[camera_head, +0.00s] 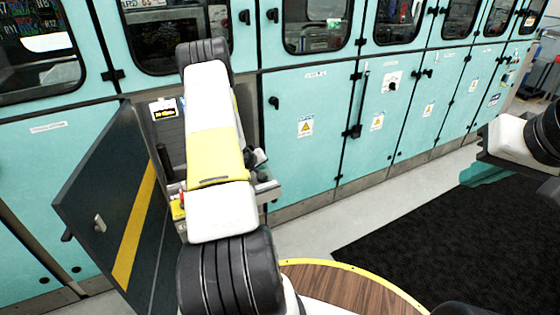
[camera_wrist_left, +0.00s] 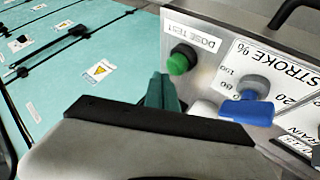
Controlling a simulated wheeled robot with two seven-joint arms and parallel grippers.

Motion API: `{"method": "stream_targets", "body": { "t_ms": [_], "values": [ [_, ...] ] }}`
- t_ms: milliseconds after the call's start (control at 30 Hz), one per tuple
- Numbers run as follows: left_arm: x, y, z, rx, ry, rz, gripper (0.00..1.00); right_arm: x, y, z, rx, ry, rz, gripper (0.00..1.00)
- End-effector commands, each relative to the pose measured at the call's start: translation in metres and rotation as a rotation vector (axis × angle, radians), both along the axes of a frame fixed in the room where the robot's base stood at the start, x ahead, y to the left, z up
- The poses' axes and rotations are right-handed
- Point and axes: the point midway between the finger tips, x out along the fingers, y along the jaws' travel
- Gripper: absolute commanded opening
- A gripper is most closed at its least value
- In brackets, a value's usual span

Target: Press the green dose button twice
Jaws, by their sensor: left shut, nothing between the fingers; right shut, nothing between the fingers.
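The green dose button (camera_wrist_left: 179,63) sticks out of a metal panel (camera_wrist_left: 211,68) beside a "DOSE TEST" label (camera_wrist_left: 191,34) in the left wrist view. My left gripper (camera_wrist_left: 163,92) is shut and empty, its teal fingers just below and left of the button in the picture. I cannot tell whether they touch it. In the head view my left arm covers the button and most of the panel. My right gripper (camera_head: 484,175) is shut and empty over the dark mat at the right.
A blue knob (camera_wrist_left: 247,109) with a "STROKE %" scale is right of the button. An open dark door (camera_head: 115,215) with a yellow stripe stands left of my left arm. Teal cabinets (camera_head: 330,110) line the back. A black mat (camera_head: 420,240) covers floor at the right.

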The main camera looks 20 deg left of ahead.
Motion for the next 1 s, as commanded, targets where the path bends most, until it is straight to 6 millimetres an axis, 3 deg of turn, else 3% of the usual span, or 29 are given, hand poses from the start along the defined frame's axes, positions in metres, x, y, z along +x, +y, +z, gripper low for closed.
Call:
{"method": "stream_targets", "body": {
  "t_ms": [167, 600, 1000],
  "values": [
    [0.0, 0.001, 0.006, 0.001, -0.001, 0.001, 0.0, 0.0, 0.0, 0.0, 0.0, 0.0, 0.0, 0.0],
    [0.0, 0.001, 0.047, 0.0, -0.001, 0.002, 0.0, 0.0, 0.0, 0.0, 0.0, 0.0, 0.0, 0.0],
    [0.0, 0.0, 0.05, 0.001, -0.001, 0.001, 0.0, 0.0, 0.0, 0.0, 0.0, 0.0, 0.0, 0.0]
  ]
}}
